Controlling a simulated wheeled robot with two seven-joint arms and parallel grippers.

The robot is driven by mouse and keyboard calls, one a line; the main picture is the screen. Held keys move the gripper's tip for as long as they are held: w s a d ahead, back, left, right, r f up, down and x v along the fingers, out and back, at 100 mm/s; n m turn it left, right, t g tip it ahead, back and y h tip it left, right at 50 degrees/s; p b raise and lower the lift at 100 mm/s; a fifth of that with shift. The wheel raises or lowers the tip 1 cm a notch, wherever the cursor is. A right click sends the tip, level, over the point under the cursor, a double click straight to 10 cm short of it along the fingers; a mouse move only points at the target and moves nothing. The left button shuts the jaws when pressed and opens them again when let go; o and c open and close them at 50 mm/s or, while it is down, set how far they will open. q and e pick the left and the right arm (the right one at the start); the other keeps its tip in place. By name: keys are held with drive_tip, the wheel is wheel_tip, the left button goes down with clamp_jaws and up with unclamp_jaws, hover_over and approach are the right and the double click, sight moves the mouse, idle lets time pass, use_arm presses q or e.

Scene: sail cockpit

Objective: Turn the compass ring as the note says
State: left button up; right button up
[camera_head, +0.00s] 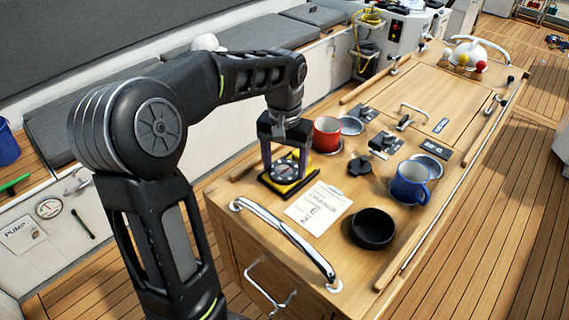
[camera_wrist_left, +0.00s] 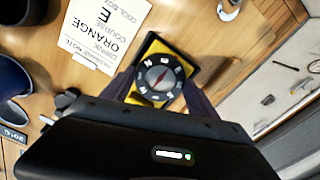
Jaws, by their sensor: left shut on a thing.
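The compass (camera_head: 286,171) has a round dark ring with white letters on a yellow and black base (camera_head: 299,186). It lies flat on the near left part of the wooden table top. In the left wrist view the compass ring (camera_wrist_left: 160,78) shows a red needle. My left gripper (camera_head: 285,168) reaches down from above, with its fingers on both sides of the ring, shut on it. The note (camera_head: 318,208) is a white sheet beside the compass. In the left wrist view the note (camera_wrist_left: 103,30) shows the words "ORANGE", "COURSE" and "E". My right gripper is not in view.
A red mug (camera_head: 327,134) stands just behind the compass. A blue mug (camera_head: 410,183) and a black bowl (camera_head: 373,228) stand to the right. A chrome rail (camera_head: 285,235) runs along the near edge. Metal fittings and a dark knob (camera_head: 360,165) lie mid-table.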

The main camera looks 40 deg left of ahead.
sight(284, 170)
use_arm(q)
drive_tip(key=n, duration=0.4)
idle(0.4)
drive_tip(key=o, duration=1.4)
drive_tip(key=shift+r, duration=0.15)
drive_tip(key=shift+r, duration=0.35)
wheel_tip(284, 170, up, 7)
drive_tip(key=shift+f+p, duration=0.1)
drive_tip(key=shift+p, duration=0.2)
